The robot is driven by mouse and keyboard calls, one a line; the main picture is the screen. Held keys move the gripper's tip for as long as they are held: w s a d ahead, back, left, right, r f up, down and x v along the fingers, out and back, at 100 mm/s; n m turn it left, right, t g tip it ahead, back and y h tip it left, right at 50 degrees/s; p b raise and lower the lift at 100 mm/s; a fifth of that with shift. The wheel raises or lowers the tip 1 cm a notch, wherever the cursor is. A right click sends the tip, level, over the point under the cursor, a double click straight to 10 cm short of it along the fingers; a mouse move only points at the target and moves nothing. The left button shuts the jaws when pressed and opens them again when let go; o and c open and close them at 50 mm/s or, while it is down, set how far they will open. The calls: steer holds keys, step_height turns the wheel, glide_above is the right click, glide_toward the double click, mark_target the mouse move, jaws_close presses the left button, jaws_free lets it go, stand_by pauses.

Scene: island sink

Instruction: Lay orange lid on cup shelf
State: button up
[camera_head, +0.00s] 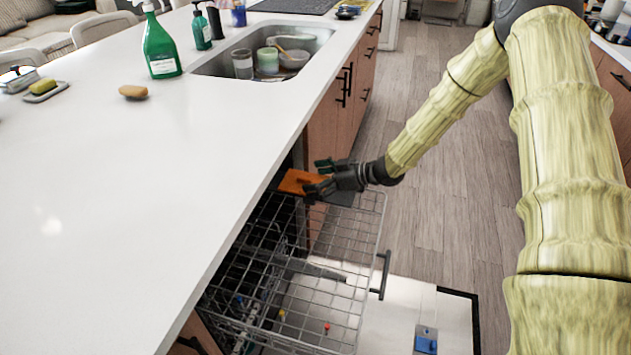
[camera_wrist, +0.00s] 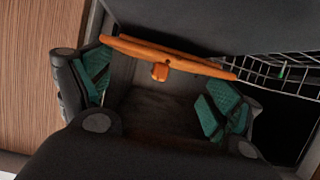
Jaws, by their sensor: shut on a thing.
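The orange lid (camera_head: 300,182) is held flat-looking at the dishwasher's upper rack, close to the counter edge. My gripper (camera_head: 319,178) is shut on it from the right. In the wrist view the orange lid (camera_wrist: 190,58) is seen nearly edge-on, with a small knob, between the green finger pads of my gripper (camera_wrist: 160,92). In the wrist view a dark panel (camera_wrist: 220,30) fills the area beyond the lid. I cannot tell whether lid and panel touch.
The wire upper rack (camera_head: 345,240) is pulled out over the open dishwasher door (camera_head: 395,310). The white counter (camera_head: 150,180) overhangs it at left.

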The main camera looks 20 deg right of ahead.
steer(key=shift+f, duration=0.15)
steer(key=shift+s+f, duration=0.1)
steer(key=shift+f, duration=0.3)
